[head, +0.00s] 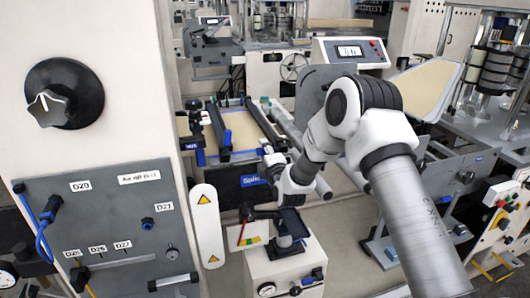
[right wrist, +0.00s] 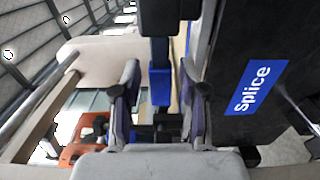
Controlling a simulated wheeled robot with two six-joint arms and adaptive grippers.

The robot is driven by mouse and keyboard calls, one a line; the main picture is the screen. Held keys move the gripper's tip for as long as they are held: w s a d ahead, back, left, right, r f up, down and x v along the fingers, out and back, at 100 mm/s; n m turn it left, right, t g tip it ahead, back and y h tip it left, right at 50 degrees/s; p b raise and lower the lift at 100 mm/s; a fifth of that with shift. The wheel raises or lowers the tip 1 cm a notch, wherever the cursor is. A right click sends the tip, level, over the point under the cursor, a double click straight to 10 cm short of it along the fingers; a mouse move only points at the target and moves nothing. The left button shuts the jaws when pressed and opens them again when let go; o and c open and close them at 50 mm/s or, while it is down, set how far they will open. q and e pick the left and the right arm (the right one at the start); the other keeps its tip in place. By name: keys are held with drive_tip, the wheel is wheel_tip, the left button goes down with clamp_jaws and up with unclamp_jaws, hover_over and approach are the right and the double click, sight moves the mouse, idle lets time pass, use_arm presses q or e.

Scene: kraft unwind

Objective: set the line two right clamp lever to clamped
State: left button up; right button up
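My right gripper (head: 270,162) reaches down to the splice table, close to its front right corner. In the right wrist view the gripper (right wrist: 159,75) is open, with one finger on each side of a dark lever-like part that ends in a blue block (right wrist: 160,86). This looks like the right clamp lever, and I see no clear contact with it. In the head view my gripper mostly hides that lever. A similar dark and blue clamp part (head: 198,156) stands at the table's left side. My left gripper is not in view.
A blue "Splice" label (head: 255,180) is on the table's dark front, and it shows close by in the right wrist view (right wrist: 254,88). A white cabinet with a small dark device (head: 290,222) stands below my right gripper. A large panel with a black knob (head: 64,93) fills the left.

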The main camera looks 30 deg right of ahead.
drive_tip(key=shift+f, duration=0.1)
drive_tip(key=v, duration=1.2)
drive_tip(key=shift+d+f, duration=0.1)
